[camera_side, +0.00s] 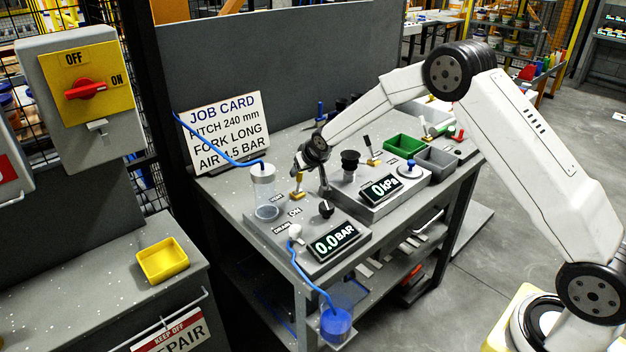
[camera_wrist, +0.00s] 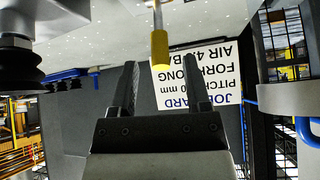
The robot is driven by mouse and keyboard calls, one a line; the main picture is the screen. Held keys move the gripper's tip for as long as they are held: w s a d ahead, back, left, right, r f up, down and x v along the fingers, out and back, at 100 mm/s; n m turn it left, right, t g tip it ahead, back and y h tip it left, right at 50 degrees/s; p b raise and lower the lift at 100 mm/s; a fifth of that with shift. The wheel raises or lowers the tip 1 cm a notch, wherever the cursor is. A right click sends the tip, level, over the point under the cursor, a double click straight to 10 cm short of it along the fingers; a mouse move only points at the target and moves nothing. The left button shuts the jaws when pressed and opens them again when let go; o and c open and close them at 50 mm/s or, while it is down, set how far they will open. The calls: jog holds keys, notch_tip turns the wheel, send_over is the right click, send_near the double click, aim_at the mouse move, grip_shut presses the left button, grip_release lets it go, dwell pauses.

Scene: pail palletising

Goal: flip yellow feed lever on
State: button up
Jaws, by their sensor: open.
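The yellow feed lever (camera_side: 298,186) stands on the grey panel with the 0.0 BAR display, behind a small ON label. In the wrist view its metal shaft ends in a yellow tip (camera_wrist: 160,48), which shows between the two black fingertips or just beyond them. My gripper (camera_wrist: 159,68) is open, with clear space on both sides of the tip. In the side view my gripper (camera_side: 311,172) is low over the panel, close to the lever on its right. I cannot tell whether a finger touches it.
A clear cylinder (camera_side: 265,190) with a blue hose stands left of the lever. A black knob (camera_side: 326,208) is in front. A black suction cup (camera_side: 350,160) stands at the right and shows close at the wrist view's left (camera_wrist: 18,62). The job card (camera_side: 226,130) leans behind.

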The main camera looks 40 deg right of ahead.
aim_at(300, 175)
jog(key=shift+v, duration=2.5)
jog(key=shift+w, duration=0.1)
jog(key=shift+w+d+r+g+y, duration=0.15)
jog(key=shift+w+g, duration=0.2)
jog(key=shift+g, duration=0.35)
jog(key=shift+w+r+g+y, duration=0.15)
jog(key=shift+w+g, duration=0.2)
jog(key=shift+g, duration=0.35)
jog(key=shift+w+f, duration=0.1)
jog(key=shift+f, duration=0.15)
jog(key=shift+x, duration=3.65)
jog(key=shift+c, duration=0.2)
grip_shut()
